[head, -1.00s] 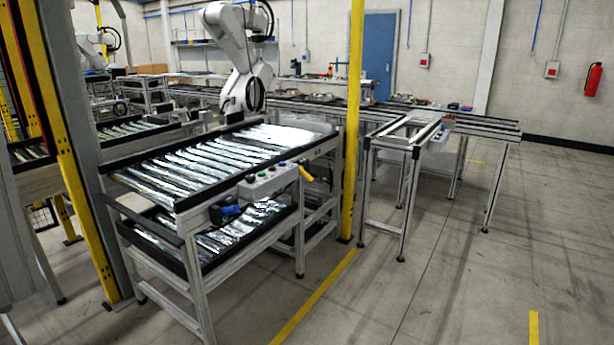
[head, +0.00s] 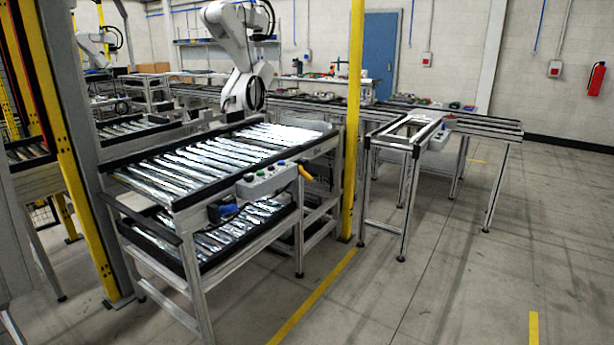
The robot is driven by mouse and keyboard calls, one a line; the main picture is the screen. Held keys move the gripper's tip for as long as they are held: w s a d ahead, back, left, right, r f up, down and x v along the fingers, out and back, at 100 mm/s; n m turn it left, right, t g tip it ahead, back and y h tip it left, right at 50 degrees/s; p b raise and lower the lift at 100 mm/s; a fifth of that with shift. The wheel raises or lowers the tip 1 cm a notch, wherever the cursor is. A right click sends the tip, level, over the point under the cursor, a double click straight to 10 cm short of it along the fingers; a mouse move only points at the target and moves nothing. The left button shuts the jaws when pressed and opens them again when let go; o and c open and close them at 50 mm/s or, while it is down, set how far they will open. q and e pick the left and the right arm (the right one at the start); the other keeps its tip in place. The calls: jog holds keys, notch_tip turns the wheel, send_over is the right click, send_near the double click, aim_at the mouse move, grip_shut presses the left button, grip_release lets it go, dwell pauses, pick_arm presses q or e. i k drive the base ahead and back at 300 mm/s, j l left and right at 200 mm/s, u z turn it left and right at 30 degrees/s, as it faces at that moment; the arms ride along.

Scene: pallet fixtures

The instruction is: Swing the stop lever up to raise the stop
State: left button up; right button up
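A roller conveyor stand (head: 183,198) with two levels of shiny rollers stands at the left of the head view. A small yellow handle (head: 305,172) sticks out at the front right of its upper level; it may be the stop lever, but I cannot tell for sure. A grey control box (head: 268,181) with coloured buttons sits on the front rail left of the handle. A blue and black device (head: 221,209) hangs below the rail. I cannot make out the stop itself. Neither of my grippers is in view.
A yellow post (head: 352,120) stands just right of the stand. A metal frame table (head: 409,135) stands farther right. A white robot arm (head: 240,60) is behind the rollers. The floor at the front right is clear, with yellow line markings (head: 315,298).

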aim_at(305, 175)
jog(key=i+z, duration=0.15)
jog(key=i, duration=0.45)
jog(key=i+j+z, duration=0.2)
jog(key=i, duration=0.35)
jog(key=i+j+z, duration=0.15)
jog(key=i, duration=0.45)
jog(key=i+j+z, duration=0.15)
jog(key=i+j, duration=0.15)
jog(key=i, duration=0.25)
jog(key=i+j+z, duration=0.15)
jog(key=i+j, duration=0.2)
jog(key=i, duration=0.2)
jog(key=i+j+z, duration=0.2)
jog(key=i+j, duration=0.2)
jog(key=i, duration=0.15)
